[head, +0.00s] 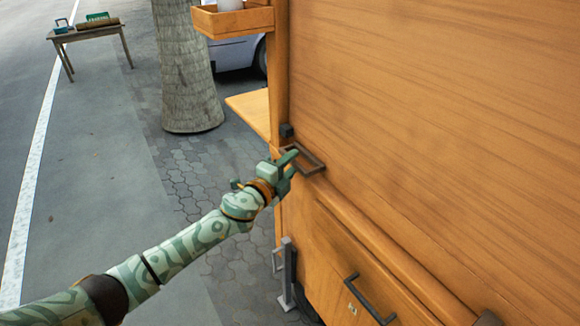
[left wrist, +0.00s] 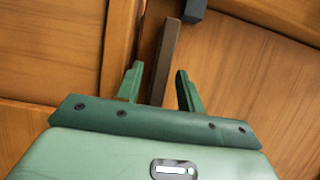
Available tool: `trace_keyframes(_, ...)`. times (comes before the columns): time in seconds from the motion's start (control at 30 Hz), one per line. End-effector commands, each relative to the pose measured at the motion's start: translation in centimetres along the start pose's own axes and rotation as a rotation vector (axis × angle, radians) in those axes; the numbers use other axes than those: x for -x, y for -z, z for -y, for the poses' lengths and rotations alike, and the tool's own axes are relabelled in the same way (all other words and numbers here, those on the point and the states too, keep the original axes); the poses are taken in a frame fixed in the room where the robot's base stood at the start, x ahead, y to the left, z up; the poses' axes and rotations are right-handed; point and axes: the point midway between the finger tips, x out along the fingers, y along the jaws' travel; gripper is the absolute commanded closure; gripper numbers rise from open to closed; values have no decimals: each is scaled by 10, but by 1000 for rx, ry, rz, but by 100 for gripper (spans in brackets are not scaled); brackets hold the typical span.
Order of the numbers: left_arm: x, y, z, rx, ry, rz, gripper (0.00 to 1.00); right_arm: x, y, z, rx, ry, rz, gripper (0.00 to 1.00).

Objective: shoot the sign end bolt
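A dark brown bar-shaped loop (head: 316,168), which looks like the bolt's handle, sits at the corner of the wooden cart. It also shows in the left wrist view (left wrist: 165,50) as a long bar. A small dark grey block (head: 286,131) is fixed just beyond it, and it shows at the top of the left wrist view (left wrist: 194,9). My left gripper (head: 292,162) is at the loop. In the left wrist view its green fingers (left wrist: 160,85) stand apart on both sides of the bar, with gaps visible. My right gripper is not in view.
The wooden cart's large panel (head: 430,110) fills the right side. A dark pull handle (head: 368,299) and a grey upright bracket (head: 287,272) are lower down. A side shelf (head: 252,110) juts out left. A tree trunk (head: 187,70) and table (head: 88,33) stand behind on open pavement.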

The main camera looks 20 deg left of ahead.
Motion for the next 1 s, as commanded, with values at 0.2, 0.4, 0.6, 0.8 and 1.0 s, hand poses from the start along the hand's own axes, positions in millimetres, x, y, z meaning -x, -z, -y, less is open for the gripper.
trace_keyframes(0.2, 0, 0, 0, 0, 0, 0, 68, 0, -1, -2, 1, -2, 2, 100)
trace_keyframes(0.4, 0, 0, 0, 0, 0, 0, 100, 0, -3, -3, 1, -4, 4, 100)
trace_keyframes(0.6, -7, -18, -3, 1, -3, 3, 100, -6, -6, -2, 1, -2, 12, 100)
trace_keyframes(0.8, -18, -46, -3, -1, -3, 2, 100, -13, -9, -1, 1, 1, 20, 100)
trace_keyframes(1.0, -19, -50, 0, 0, -1, 3, 100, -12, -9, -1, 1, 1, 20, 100)
